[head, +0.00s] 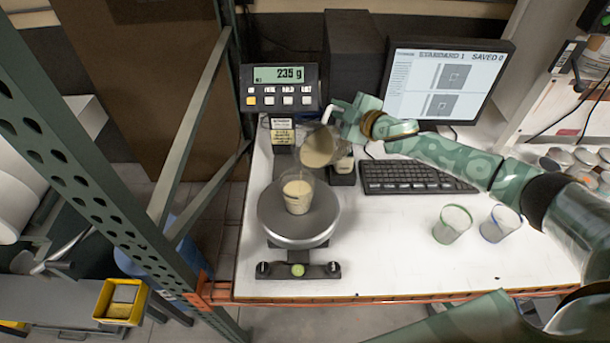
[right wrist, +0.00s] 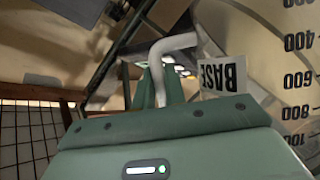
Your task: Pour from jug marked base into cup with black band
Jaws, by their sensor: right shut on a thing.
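The jug marked base (head: 319,147) is a clear jug with cream-coloured content, tilted above the scale in the head view. In the right wrist view its BASE label (right wrist: 222,75) and printed graduations show at the right. My right gripper (head: 338,113) is shut on its white handle (right wrist: 172,48). A clear cup (head: 297,196) stands upright on the round scale pan (head: 325,222), below the jug, with cream liquid inside. Its band colour is hard to make out. I cannot tell whether a stream is falling. My left gripper is not in view.
The scale display (head: 280,75) reads 235 g. A green rack post (head: 110,190) rises at the left.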

